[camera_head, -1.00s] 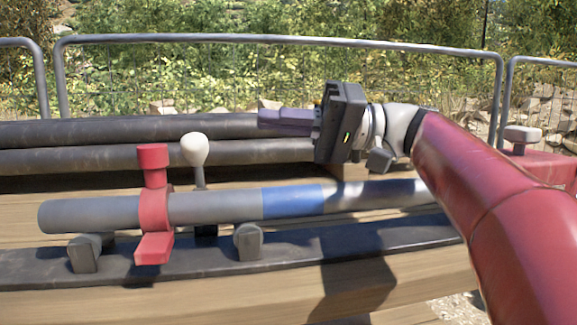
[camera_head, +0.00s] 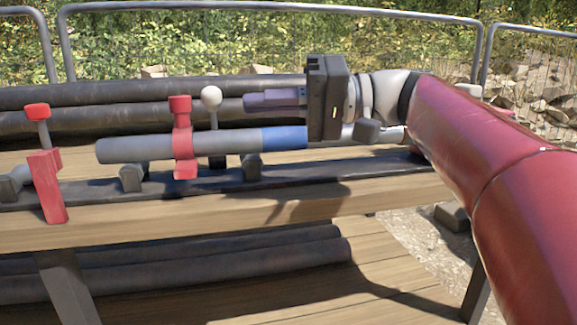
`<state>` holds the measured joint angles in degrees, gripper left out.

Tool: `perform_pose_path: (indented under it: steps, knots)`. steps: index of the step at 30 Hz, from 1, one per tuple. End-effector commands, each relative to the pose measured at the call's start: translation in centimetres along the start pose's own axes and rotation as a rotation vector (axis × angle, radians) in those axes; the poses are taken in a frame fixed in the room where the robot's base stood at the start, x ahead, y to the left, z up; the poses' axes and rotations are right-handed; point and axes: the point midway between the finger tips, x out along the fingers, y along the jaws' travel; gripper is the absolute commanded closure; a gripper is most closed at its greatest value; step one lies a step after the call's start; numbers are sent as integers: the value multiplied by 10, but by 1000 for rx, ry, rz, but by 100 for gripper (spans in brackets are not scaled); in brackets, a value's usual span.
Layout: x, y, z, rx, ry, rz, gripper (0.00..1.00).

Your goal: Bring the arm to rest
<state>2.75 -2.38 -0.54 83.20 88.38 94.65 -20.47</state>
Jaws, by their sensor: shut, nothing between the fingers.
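My gripper (camera_head: 250,102) points left, with its purple-grey fingers shut and nothing between them. It hangs in the air in front of the dark pipes. In the picture it lies just above the grey pipe with the blue band. My red arm (camera_head: 490,150) reaches in from the right side of the view, bent at the white wrist joints. The dark wrist housing hides part of the grey pipe behind it.
A grey pipe (camera_head: 135,149) with a blue band rests on supports, with a red clamp (camera_head: 183,140) around it. A white-knobbed lever (camera_head: 211,97) stands near the fingertips. A red-handled piece (camera_head: 47,185) is at left. Dark pipes (camera_head: 60,97) and a metal railing (camera_head: 250,10) lie behind.

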Motion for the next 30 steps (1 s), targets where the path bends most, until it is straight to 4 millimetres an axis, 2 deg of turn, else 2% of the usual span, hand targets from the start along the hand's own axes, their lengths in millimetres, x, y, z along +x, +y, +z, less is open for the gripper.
perform_pose_path:
  steps: [8, 11, 14, 17, 21, 24, 27, 30]
  knots:
    - [-1, 35, 36, 115, 18, 269, 100]
    - [-8, 55, 57, 161, 27, 407, 100]
    - [-22, 80, 88, 204, 36, 585, 100]
    - [-48, 109, 131, 231, 45, 820, 100]
    - [-100, 146, 194, 204, 46, 1159, 100]
    - [-132, 163, 228, 151, 38, 1340, 100]
    - [-154, 174, 250, 96, 25, 1459, 100]
    - [-166, 179, 261, 59, 15, 1522, 100]
